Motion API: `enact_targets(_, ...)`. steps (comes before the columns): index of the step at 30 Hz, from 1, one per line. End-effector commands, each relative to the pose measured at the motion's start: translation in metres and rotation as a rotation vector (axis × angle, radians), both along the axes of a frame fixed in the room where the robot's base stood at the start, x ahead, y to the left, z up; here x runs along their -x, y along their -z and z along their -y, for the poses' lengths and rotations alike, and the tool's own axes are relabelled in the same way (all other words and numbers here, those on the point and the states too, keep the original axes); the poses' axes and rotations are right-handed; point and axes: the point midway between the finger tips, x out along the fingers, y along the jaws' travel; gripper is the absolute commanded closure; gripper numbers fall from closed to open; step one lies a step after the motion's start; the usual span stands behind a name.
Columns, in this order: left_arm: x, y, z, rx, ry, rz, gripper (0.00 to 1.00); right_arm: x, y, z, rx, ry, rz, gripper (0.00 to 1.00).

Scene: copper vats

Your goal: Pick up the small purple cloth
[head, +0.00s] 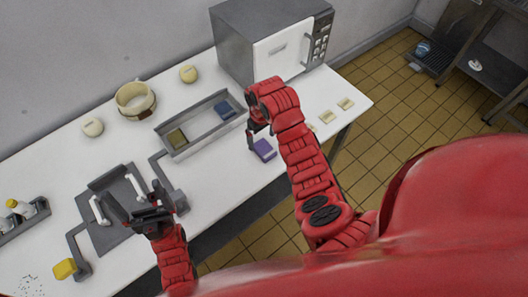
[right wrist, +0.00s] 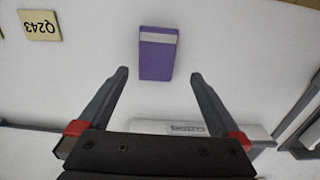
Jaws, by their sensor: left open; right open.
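The small purple cloth (head: 264,150) lies on the white table, in front of the grey tray's right end. In the right wrist view the cloth (right wrist: 158,54) is a purple rectangle with a pale band along its top edge. My right gripper (head: 256,133) is just above and beside it in the head view. In the right wrist view its two fingers (right wrist: 158,78) are spread apart, with the cloth beyond the fingertips and between their lines. Nothing is held. My left gripper (head: 140,205) is open and empty over the left part of the table.
A microwave (head: 233,42) stands behind. A label tile (right wrist: 40,26) lies near the purple cloth. A pot (head: 135,100) stands at the back.

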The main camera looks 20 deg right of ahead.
Motion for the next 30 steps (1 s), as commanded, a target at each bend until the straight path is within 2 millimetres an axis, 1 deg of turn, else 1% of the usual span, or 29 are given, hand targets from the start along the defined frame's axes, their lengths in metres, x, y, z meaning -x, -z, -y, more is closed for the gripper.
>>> enact_targets(2, 0.000, -0.004, 0.000, 0.000, 0.000, 0.000, 0.00, 0.001, 0.002, 0.001, 0.001, 0.000, -0.003, 0.00)
enact_targets(5, 0.000, -0.016, 0.000, 0.000, 0.000, 0.000, 0.00, 0.003, 0.008, 0.003, 0.001, 0.000, -0.004, 0.00)
enact_targets(9, 0.000, -0.032, 0.000, 0.000, 0.000, 0.000, 0.00, 0.006, 0.025, 0.008, 0.002, 0.001, -0.003, 0.00)
enact_targets(12, 0.000, -0.032, 0.000, 0.000, 0.000, 0.000, 0.00, 0.005, 0.039, 0.007, -0.001, 0.001, -0.003, 0.00)
enact_targets(16, 0.000, -0.035, 0.000, 0.000, 0.000, 0.000, 0.00, 0.006, 0.048, 0.007, 0.000, 0.001, -0.003, 0.00)
enact_targets(19, 0.000, -0.035, 0.000, 0.000, 0.000, 0.000, 0.00, 0.005, 0.052, 0.008, 0.000, 0.001, -0.001, 0.00)
enact_targets(25, 0.000, -0.035, 0.000, 0.000, 0.000, 0.000, 0.00, 0.005, 0.052, 0.007, 0.001, 0.000, 0.000, 0.00)
enact_targets(29, 0.000, -0.035, 0.000, 0.000, 0.000, 0.000, 0.00, 0.005, 0.052, 0.007, 0.001, 0.000, 0.000, 0.23)
enact_targets(30, 0.000, -0.035, 0.000, 0.000, 0.000, 0.000, 0.00, 0.005, 0.052, 0.007, 0.001, 0.000, 0.000, 0.31)
